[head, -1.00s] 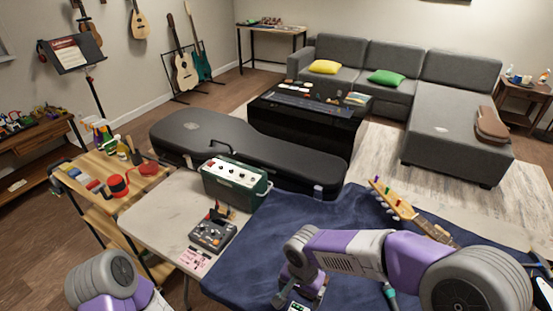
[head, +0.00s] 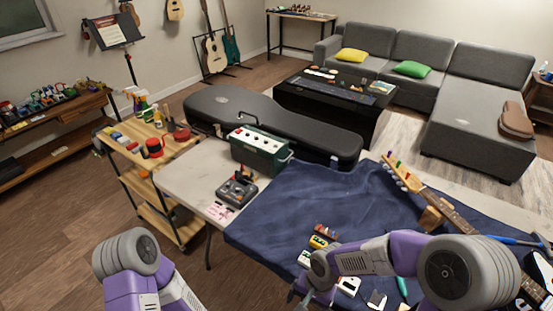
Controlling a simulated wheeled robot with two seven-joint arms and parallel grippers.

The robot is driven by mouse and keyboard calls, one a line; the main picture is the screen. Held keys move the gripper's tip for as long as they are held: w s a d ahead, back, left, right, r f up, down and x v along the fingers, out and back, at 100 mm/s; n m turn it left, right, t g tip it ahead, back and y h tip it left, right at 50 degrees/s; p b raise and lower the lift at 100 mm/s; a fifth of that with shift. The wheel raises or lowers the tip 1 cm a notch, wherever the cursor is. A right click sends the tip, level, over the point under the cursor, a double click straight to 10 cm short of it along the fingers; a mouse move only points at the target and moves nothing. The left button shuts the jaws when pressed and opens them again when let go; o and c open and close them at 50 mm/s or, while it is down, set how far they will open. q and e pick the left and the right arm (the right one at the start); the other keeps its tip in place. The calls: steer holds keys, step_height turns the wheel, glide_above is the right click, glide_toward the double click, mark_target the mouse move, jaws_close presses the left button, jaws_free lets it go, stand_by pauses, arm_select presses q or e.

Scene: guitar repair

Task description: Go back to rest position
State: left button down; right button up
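My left arm (head: 138,270) comes in at the bottom left, over the floor beside the table. Its gripper is below the picture and out of view. My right arm (head: 385,258) reaches in from the right over the blue cloth (head: 290,205). Its gripper (head: 297,297) hangs at the bottom edge, at the near edge of the cloth. It is small, dark and partly cut off, so I cannot tell whether it is open or shut. No held object shows in it.
Several small pedals (head: 319,242) lie on the cloth around my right wrist. A guitar (head: 440,202) lies at the right. A green amplifier (head: 260,150) and a grey device (head: 237,190) stand on the table. A wooden cart (head: 160,155) stands left. Floor at lower left is clear.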

steer(key=s+f+n+y, duration=0.1)
steer(key=s+f, duration=0.3)
steer(key=f, duration=0.4)
steer(key=s+d+f+n+t+y, duration=0.1)
steer(key=s+f, duration=0.4)
steer(key=f, duration=0.4)
steer(key=shift+d, duration=0.25)
